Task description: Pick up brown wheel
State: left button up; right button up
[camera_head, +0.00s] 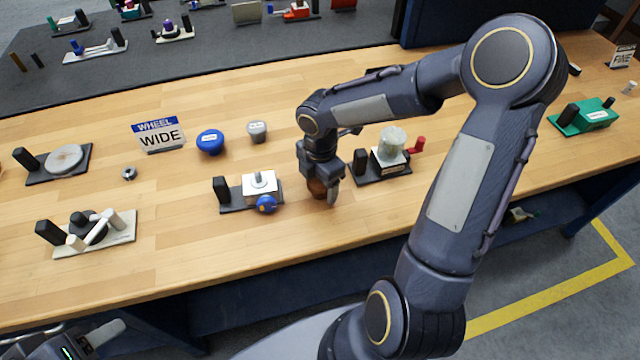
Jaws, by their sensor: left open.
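The brown wheel (316,188) stands on the wooden table near the middle, mostly hidden by my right gripper. My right gripper (323,194) points down over it, with its fingers at the wheel's sides. Whether the fingers press on the wheel cannot be told. The wheel appears to be at table height. My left gripper (72,340) is open at the bottom left corner, in front of the table edge and away from the wheel, partly cut off by the frame.
A valve with a blue knob (265,203) stands close left of the wheel; a valve with a clear cylinder (391,143) stands right. A blue wheel (210,141), a grey knob (257,131) and a WIDE sign (160,135) are behind.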

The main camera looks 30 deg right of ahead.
jog(key=c, duration=0.9)
jog(key=shift+r, duration=0.15)
